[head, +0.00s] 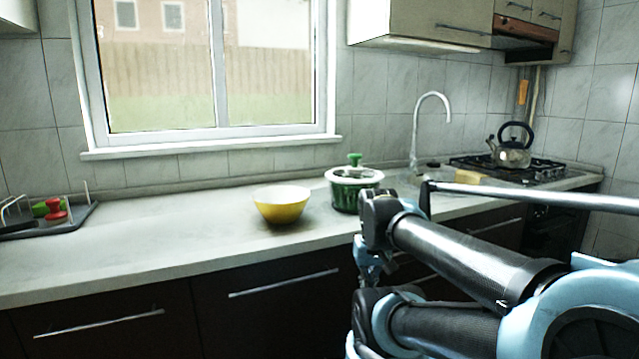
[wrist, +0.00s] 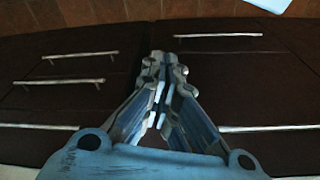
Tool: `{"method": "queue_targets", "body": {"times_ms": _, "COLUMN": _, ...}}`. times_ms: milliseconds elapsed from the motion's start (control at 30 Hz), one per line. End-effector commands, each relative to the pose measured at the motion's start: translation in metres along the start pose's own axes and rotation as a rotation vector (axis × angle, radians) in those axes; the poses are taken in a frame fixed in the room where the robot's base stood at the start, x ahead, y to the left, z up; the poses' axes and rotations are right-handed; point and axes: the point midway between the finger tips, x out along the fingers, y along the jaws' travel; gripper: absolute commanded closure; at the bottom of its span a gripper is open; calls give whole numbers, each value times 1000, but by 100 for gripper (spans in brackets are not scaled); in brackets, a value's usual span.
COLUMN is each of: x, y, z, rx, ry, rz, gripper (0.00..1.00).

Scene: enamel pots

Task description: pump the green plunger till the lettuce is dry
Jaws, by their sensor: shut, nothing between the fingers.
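The salad spinner (head: 354,190) stands on the counter right of the middle in the head view. It has a white lid, a green-tinted bowl and a green plunger (head: 354,159) standing up from the lid's centre. Lettuce inside cannot be made out clearly. My gripper (wrist: 161,62) shows in the wrist view with its fingertips together and nothing between them. It is in front of dark cupboard fronts, apart from the spinner, which is not in the wrist view. In the head view my arm reaches in from the right, below and right of the spinner.
A yellow bowl (head: 282,206) stands just left of the spinner. A dish rack (head: 48,216) with red and green items is at the far left. The sink tap (head: 430,120), a kettle (head: 512,150) and the hob (head: 530,172) are to the right. The counter (head: 160,232) is clear left of the bowl.

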Motion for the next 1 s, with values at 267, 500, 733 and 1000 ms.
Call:
{"method": "queue_targets", "body": {"times_ms": 267, "x": -66, "y": 2, "z": -58, "rx": -37, "ry": -23, "rz": 0, "gripper": 100}}
{"method": "queue_targets", "body": {"times_ms": 500, "x": -127, "y": 6, "z": -117, "rx": -75, "ry": -46, "rz": -2, "gripper": 100}}
{"method": "queue_targets", "body": {"times_ms": 733, "x": -181, "y": 10, "z": -173, "rx": -109, "ry": -69, "rz": -4, "gripper": 100}}
{"method": "queue_targets", "body": {"times_ms": 1000, "x": -237, "y": 16, "z": -238, "rx": -150, "ry": -96, "rz": -8, "gripper": 100}}
